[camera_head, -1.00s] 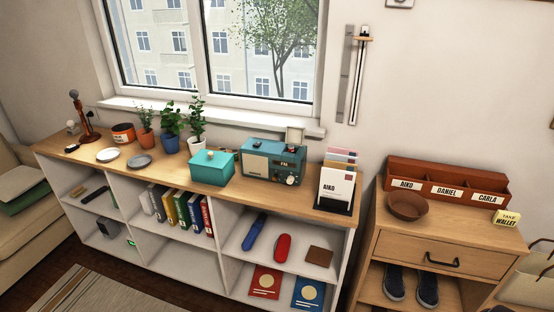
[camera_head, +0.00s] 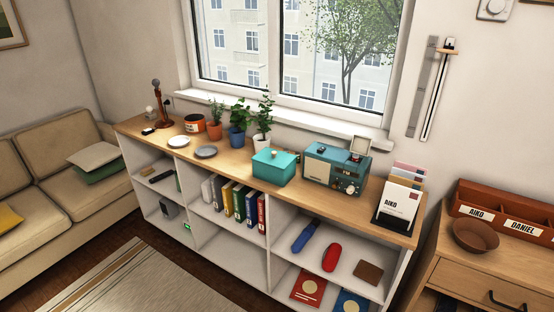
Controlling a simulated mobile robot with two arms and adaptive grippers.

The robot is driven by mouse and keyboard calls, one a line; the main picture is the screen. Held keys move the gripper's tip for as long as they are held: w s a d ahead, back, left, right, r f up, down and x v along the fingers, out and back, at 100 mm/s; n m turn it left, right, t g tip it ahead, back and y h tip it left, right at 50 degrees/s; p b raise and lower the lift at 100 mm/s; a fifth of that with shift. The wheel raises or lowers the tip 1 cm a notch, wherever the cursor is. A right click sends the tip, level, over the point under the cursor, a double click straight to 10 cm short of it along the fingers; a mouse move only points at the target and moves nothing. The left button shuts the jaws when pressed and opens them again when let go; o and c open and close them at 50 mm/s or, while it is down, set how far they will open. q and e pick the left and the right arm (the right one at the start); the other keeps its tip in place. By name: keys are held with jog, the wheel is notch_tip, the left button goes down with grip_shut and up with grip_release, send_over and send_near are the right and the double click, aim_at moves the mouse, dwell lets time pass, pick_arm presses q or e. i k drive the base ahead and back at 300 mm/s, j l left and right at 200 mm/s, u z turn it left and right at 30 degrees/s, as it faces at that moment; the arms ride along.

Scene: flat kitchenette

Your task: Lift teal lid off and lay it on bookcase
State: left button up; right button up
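A teal box (camera_head: 274,172) stands on the wooden top of the low bookcase (camera_head: 237,163), between a white-potted plant and a teal radio. Its teal lid (camera_head: 276,160) sits on top of the box and has a small orange-tan knob (camera_head: 275,154). The lid looks closed. Neither of my grippers shows in the head view.
A radio (camera_head: 336,168) stands close to the right of the box, and potted plants (camera_head: 238,124) stand to its left. Bare top lies in front of the plates. A letter holder (camera_head: 397,207) stands at the right end.

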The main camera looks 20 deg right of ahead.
aim_at(272, 157)
jog(key=i+j+z, duration=0.15)
jog(key=i+z, duration=0.2)
jog(key=i+j+z, duration=0.2)
jog(key=z, duration=0.15)
jog(key=i+j+z, duration=0.2)
jog(key=j+z, duration=0.15)
